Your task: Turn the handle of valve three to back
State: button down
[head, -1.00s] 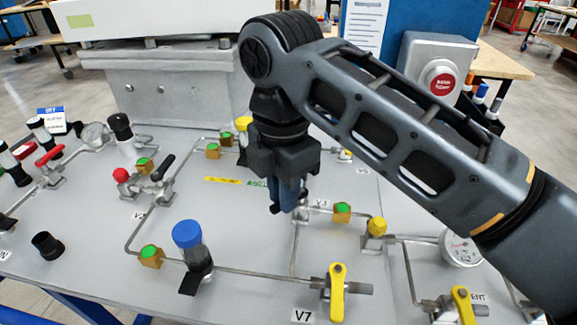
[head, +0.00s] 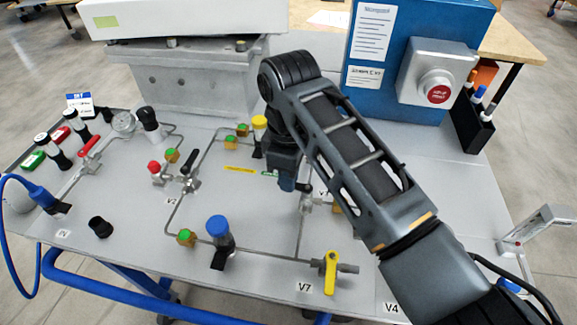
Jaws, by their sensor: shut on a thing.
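The handle belongs to the valve whose grey metal body (head: 307,204) shows just right of and below the gripper. A partly covered label beside this valve appears to read V3. The arm hides most of the handle, so its exact direction cannot be told.
A black-handled valve (head: 190,177) and a blue-capped cylinder (head: 218,230) stand to the left. The yellow-handled valve V7 (head: 331,270) is in front. A blue box (head: 400,45) with a red button (head: 437,90) stands behind right. Thin pipes cross the panel.

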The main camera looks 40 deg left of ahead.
jog(key=m+p, duration=0.1)
jog(key=m, duration=0.1)
jog(key=w+m+p, duration=0.1)
jog(key=shift+w+a+r+m+p, duration=0.1)
jog(key=shift+r+m+p, duration=0.05)
jog(key=shift+m+p, duration=0.2)
jog(key=m, duration=0.1)
jog(key=w+m+p, duration=0.1)
jog(key=m, duration=0.1)
jog(key=m+p, duration=0.1)
jog(key=shift+w+m, duration=0.25)
jog(key=shift+m, duration=0.1)
jog(key=m+p, duration=0.1)
jog(key=w+m, duration=0.1)
jog(key=m, duration=0.1)
jog(key=shift+d+p, duration=0.35)
jog(key=shift+p, duration=0.05)
jog(key=shift+w+d+m+p, duration=0.15)
jog(key=shift+m+p, duration=0.05)
jog(key=shift+m, duration=0.65)
jog(key=shift+w+d+m+p, duration=0.2)
jog(key=shift+m+p, duration=0.05)
jog(key=shift+m, duration=0.55)
jog(key=shift+w+d+m+p, duration=0.15)
jog(key=shift+m+p, duration=0.05)
jog(key=shift+m, duration=0.65)
jog(key=shift+f, duration=0.2)
jog(key=c, duration=1.1)
grip_release()
jog(key=shift+r, duration=0.1)
